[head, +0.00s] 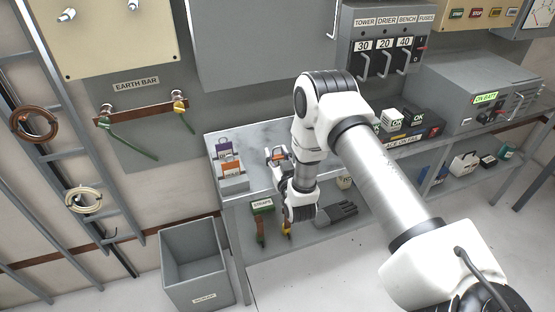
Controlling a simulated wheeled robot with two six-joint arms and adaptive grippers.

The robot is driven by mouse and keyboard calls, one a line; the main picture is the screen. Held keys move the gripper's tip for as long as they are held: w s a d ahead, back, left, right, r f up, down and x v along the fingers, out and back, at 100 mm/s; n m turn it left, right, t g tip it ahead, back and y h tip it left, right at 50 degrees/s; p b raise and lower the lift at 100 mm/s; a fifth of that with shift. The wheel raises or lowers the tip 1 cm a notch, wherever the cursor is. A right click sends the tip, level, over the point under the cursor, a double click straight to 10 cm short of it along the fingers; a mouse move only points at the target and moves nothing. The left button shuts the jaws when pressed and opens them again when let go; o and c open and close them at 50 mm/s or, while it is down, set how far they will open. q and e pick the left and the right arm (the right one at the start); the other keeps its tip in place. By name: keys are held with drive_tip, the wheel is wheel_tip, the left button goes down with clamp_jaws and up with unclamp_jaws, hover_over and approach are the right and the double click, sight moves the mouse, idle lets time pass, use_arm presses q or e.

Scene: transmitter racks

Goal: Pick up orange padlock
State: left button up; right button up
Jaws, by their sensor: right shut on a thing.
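My right gripper (277,156) is over the left part of the grey bench top, its wrist bent down in front of the bench. It is shut on a small orange thing (280,155), which looks like the orange padlock; the fingers hide most of it. To its left, a purple padlock (226,154) with a white label and a raised shackle stands on the bench. An orange-red padlock-like piece (231,169) sits in front of it at a grey holder (235,184). My left gripper is not in view.
Dark label blocks (418,117) and a grey battery unit (470,90) stand on the bench to the right. A lower shelf holds dark gloves (340,214) and small items. A grey bin (196,262) stands on the floor at left. The earth bar (140,113) is on the wall.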

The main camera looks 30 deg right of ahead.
drive_tip(key=shift+r, duration=0.1)
drive_tip(key=shift+r, duration=0.3)
drive_tip(key=r, duration=0.2)
drive_tip(key=shift+s+r+b, duration=0.2)
drive_tip(key=shift+r+b, duration=0.1)
drive_tip(key=shift+r, duration=0.05)
drive_tip(key=s+r+b, duration=0.1)
drive_tip(key=s+b, duration=0.3)
drive_tip(key=s, duration=1.1)
drive_tip(key=shift+s+a+r, duration=0.25)
drive_tip(key=shift+a, duration=0.2)
